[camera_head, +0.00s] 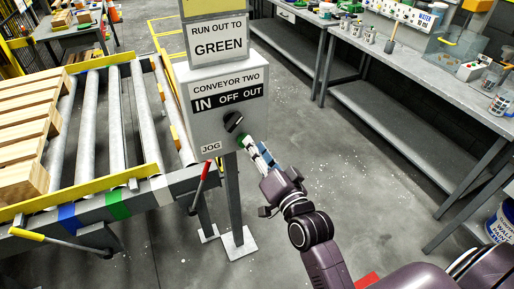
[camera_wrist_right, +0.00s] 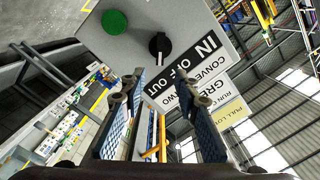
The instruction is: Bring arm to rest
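My right gripper (camera_head: 257,151) is in front of the grey conveyor control box (camera_head: 180,110), at its lower right corner. In the right wrist view its two fingers (camera_wrist_right: 160,88) stand apart with nothing between them, so it is open and empty. The black selector knob (camera_head: 234,122) is on the box under the IN OFF OUT label; it also shows in the wrist view (camera_wrist_right: 159,46). The green button (camera_wrist_right: 115,21) shows clear of the fingers there; the fingers partly cover it in the head view. My left gripper is not in view.
A roller conveyor (camera_head: 115,115) with a wooden pallet (camera_head: 28,135) lies left of the box. A lever with a red handle (camera_head: 205,171) stands below the box. A long workbench (camera_head: 400,70) runs along the right. Grey floor (camera_head: 300,130) between box and bench is clear.

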